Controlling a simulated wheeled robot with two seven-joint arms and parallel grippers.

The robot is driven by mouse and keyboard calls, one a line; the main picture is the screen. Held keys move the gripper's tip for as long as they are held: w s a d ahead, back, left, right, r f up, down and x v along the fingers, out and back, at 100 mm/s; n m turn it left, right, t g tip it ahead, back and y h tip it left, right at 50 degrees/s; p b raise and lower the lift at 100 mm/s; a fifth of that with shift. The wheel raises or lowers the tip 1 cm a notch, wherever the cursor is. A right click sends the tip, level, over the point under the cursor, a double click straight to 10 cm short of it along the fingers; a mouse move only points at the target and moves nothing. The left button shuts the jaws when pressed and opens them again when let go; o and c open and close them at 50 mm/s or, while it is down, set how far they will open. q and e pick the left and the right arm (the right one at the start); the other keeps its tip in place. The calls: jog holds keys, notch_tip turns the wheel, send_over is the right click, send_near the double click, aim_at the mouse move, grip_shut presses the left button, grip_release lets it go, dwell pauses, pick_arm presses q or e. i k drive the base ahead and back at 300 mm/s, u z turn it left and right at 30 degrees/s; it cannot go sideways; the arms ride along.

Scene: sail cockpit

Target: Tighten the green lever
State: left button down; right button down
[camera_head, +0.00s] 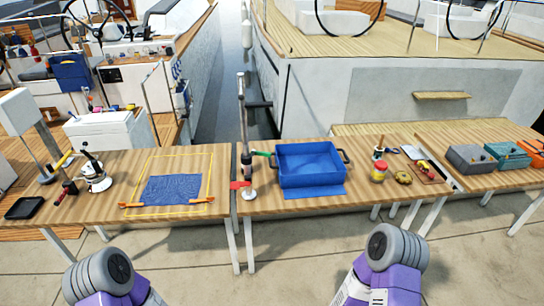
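A green lever (262,154) sticks out to the right of an upright metal post (241,110), near the left side of a blue bin (310,160). It lies roughly level, and its right end is close to the bin; I cannot tell if they touch. A red lever (240,185) is lower on the same post, just above its round base. My two arms show only as grey and purple links at the bottom edge. Neither gripper is in view.
The blue bin has dark side handles and sits on a blue mat. A blue cloth (172,190) lies inside an orange-yellow frame on the left table. A silver winch (94,176), a black tray (24,208) and a red-lidded jar (379,172) stand on the tables. The floor in front is clear.

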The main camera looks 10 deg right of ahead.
aim_at(254, 152)
jog(key=z, duration=0.15)
jog(key=i, duration=1.3)
jog(key=u, duration=0.55)
